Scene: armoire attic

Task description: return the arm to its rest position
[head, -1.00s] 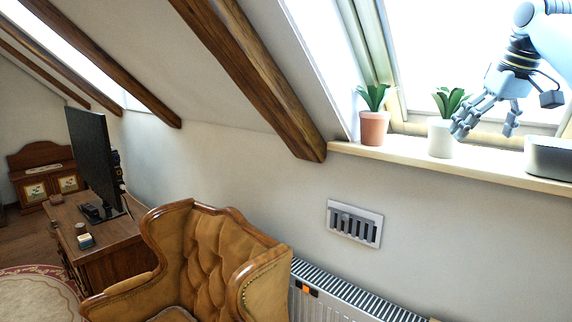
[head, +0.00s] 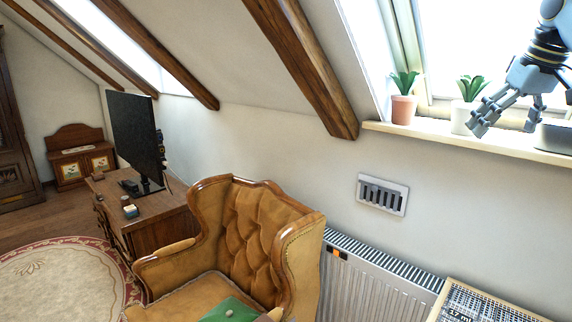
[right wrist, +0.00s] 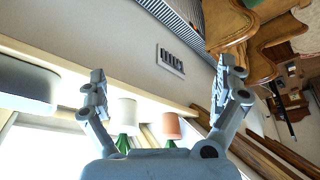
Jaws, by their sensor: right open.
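My right gripper (head: 507,117) is at the upper right of the head view, in front of the window sill. Its fingers are apart with nothing between them. In the right wrist view the open right gripper (right wrist: 160,90) has one finger on each side of the picture. Beyond it are a white pot (right wrist: 125,112) and a terracotta pot (right wrist: 171,127) on the sill. My left gripper is not in view.
The window sill (head: 430,138) holds a terracotta pot (head: 403,109), a white pot (head: 461,118) and a grey box (head: 556,137). A tan armchair (head: 235,235), a radiator (head: 375,280) and a desk with a monitor (head: 136,140) stand below. A wooden beam (head: 305,70) slopes overhead.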

